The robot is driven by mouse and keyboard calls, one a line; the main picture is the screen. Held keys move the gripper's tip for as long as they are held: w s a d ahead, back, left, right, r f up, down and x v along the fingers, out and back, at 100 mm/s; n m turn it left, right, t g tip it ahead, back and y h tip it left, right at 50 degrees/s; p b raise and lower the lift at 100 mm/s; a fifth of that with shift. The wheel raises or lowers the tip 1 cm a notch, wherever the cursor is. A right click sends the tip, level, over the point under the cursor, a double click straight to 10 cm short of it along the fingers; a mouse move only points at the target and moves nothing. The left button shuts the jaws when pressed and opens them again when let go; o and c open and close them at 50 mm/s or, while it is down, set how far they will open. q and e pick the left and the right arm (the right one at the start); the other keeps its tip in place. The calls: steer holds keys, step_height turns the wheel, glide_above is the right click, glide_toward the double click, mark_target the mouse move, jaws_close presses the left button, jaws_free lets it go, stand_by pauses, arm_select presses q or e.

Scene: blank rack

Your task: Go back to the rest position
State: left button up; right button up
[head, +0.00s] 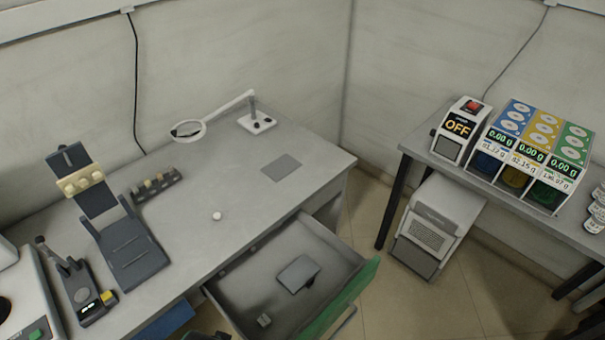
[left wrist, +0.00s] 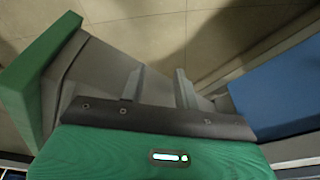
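My left gripper (left wrist: 158,88) shows in the left wrist view with its two grey fingers apart and nothing between them. It points down toward the tiled floor, with the green front of the open drawer (left wrist: 40,75) to its left and a blue panel (left wrist: 280,90) to its right. In the head view neither gripper can be made out clearly; only a small dark shape shows at the bottom edge. My right gripper is not in view.
The open drawer (head: 235,290) juts from the desk (head: 245,195), holding a grey flat box (head: 298,274) and a small block (head: 264,320). On the desk stand a dark rack (head: 157,186), a magnifier lamp (head: 188,130) and a small white round piece (head: 217,216). Dispensers (head: 530,155) stand on the right table.

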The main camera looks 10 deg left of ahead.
arm_select(q)
steer(key=s+a+f+g+b, duration=0.15)
steer(key=s+f, duration=0.25)
steer(key=f, duration=0.9)
steer(key=s+d+f+b, duration=0.1)
steer(key=s+f+b, duration=0.15)
steer(key=f, duration=1.05)
steer(key=s+a+f+b, duration=0.1)
steer(key=s+a+f, duration=0.2)
steer(key=s+f, duration=1.1)
steer(key=shift+s+a+f, duration=0.2)
steer(key=shift+s+f, duration=0.05)
steer(key=shift+s, duration=0.55)
steer(key=shift+g, duration=0.25)
